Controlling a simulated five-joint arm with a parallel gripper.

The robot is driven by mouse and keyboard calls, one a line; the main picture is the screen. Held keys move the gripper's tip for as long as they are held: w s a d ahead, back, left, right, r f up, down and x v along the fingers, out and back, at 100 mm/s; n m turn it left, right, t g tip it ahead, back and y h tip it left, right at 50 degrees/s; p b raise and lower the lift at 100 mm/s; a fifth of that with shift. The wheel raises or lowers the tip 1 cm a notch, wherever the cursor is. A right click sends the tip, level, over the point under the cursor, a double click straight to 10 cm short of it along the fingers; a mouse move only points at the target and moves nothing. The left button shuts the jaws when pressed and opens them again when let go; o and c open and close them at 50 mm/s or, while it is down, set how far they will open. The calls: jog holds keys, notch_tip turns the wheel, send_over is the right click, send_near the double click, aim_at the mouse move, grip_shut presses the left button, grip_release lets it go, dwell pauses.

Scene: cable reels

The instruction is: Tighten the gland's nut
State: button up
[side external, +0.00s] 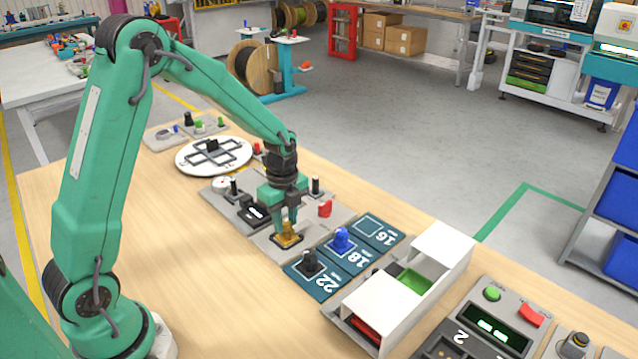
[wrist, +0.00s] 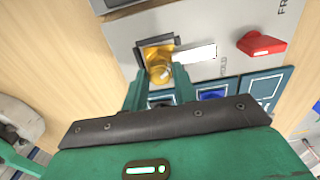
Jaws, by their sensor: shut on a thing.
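The gland (side external: 287,234) is brass-yellow and sits at the front corner of a grey plate. Its nut (wrist: 160,73) shows in the wrist view between my fingertips, inside a dark square frame. My gripper (side external: 286,222) points down from above and is shut on the nut; it also shows in the wrist view (wrist: 157,84). The fingers hide part of the nut, and I cannot tell how far it is turned.
A red knob (side external: 325,208) stands on the same plate. A teal mat (side external: 320,286) marked 22, 18 and 16 lies beside it, with a black part (side external: 309,264) on 22 and a blue part (side external: 341,240) on 18. A white box (side external: 440,250) stands to the right.

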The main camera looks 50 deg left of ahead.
jog(key=m, duration=0.3)
jog(key=shift+m, duration=2.4)
jog(key=o, duration=0.8)
jog(key=shift+r, duration=3.5)
